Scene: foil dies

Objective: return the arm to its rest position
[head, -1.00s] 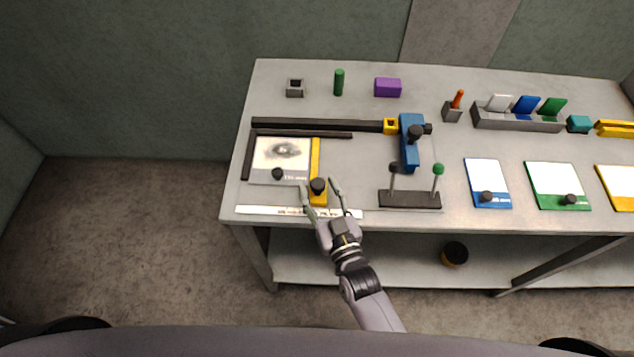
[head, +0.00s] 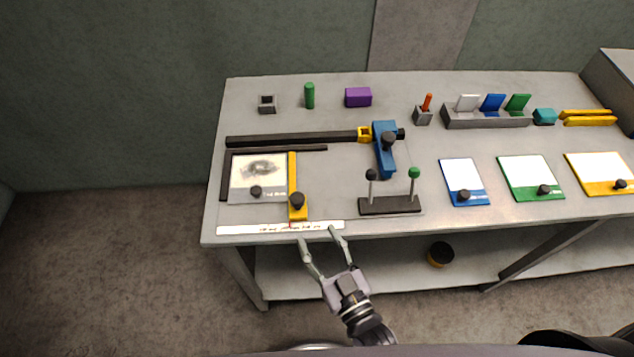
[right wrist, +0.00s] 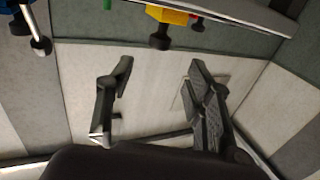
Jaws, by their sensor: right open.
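My right gripper (head: 318,238) is open and empty in the head view, at the front edge of the bench near the white printed strip (head: 280,227). In the right wrist view its two fingers (right wrist: 155,85) stand apart with nothing between them. The yellow bar with a black knob (head: 294,180) lies beside the grey plate with a picture (head: 258,176), left of and beyond the gripper. In the right wrist view the yellow piece (right wrist: 167,15) and its black knob are at the top, clear of the fingers. My left gripper is not in view.
The bench (head: 400,225) holds a blue clamp (head: 384,155) on a dark rail (head: 290,139), a dark stand with two knobbed pins (head: 390,205), and blue, green and yellow cards on the right. A lower shelf (head: 390,268) carries a black-and-yellow round item (head: 440,254).

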